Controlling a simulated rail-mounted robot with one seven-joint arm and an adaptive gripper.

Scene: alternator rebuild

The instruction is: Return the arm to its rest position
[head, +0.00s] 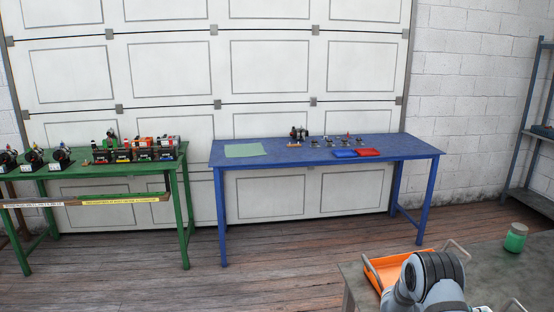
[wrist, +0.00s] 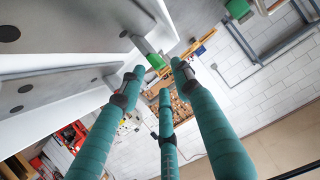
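My arm (head: 432,282) shows at the lower right of the head view, as grey and black rounded links in front of a grey table and an orange tray. Its gripper is outside the head view. In the wrist view my gripper (wrist: 160,82) has several teal fingers with dark bands, spread apart with nothing between them. The fingers point away from the camera towards a white brick wall with a wooden tool panel (wrist: 183,108), some distance off. No object is held.
A grey table (head: 355,285) carries the orange tray (head: 375,274) and a green jar (head: 516,238). Across open wooden floor (head: 300,275) stand a blue table (head: 240,169) with small parts and blue and red trays, and a green bench (head: 186,205) with alternators. A metal shelf (head: 530,130) stands right.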

